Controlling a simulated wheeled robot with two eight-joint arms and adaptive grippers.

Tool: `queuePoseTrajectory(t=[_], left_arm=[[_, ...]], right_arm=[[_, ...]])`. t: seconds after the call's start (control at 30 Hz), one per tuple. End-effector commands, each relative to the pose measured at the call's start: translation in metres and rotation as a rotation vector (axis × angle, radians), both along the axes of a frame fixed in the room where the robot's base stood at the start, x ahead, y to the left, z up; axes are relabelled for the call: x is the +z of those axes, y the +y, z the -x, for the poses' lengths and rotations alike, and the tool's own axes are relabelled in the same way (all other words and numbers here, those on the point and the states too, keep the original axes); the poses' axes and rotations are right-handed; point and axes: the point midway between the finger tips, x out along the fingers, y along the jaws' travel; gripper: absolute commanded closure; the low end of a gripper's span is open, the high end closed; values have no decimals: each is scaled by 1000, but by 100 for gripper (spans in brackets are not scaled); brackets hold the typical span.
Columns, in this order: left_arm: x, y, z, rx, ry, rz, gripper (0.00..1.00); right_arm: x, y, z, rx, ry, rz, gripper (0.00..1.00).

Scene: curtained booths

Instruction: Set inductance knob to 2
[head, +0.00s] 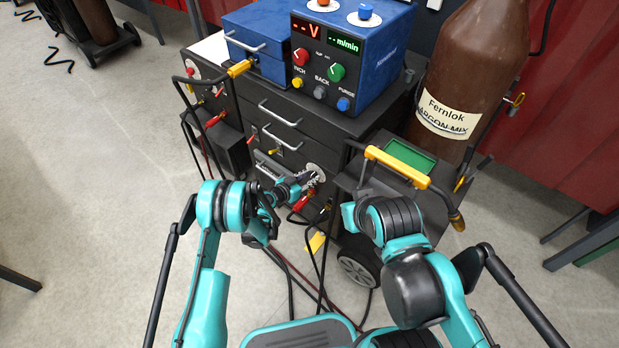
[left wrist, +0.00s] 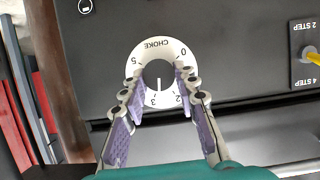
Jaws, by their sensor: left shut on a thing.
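The inductance knob (left wrist: 158,72) is dark with a white pointer line. It sits in a white dial plate (left wrist: 141,62) marked CHOKE and numbered from 0 to 5, seen upside down in the left wrist view. The pointer aims down in the picture, between 2 and 3. My left gripper (left wrist: 160,82) has one finger on each side of the knob and is shut on it. In the head view the dial plate (head: 317,171) is low on the dark cabinet front, with my left gripper (head: 310,180) at it. My right arm shows, but its fingers do not.
The dark cabinet (head: 345,125) carries a blue control unit (head: 375,65). Cables hang below.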

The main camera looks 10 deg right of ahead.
Motion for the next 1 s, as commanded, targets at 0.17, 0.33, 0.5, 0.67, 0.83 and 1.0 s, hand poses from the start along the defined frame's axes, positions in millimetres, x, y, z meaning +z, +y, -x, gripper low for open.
queuePoseTrajectory(t=[0.17,0.33,0.5,0.67,0.83,1.0], left_arm=[[0,1,-2,1,85,69,99],[0,2,-3,1,188,149,99],[0,3,-4,3,288,228,99],[0,3,-5,2,364,288,99],[0,3,-5,3,420,330,99],[1,3,-5,4,448,351,99]], right_arm=[[0,0,0,0,0,0,100],[0,0,0,0,0,0,100],[0,0,0,0,0,0,100],[0,0,0,0,0,0,100],[0,0,0,0,0,0,100],[0,0,0,0,0,0,100]])
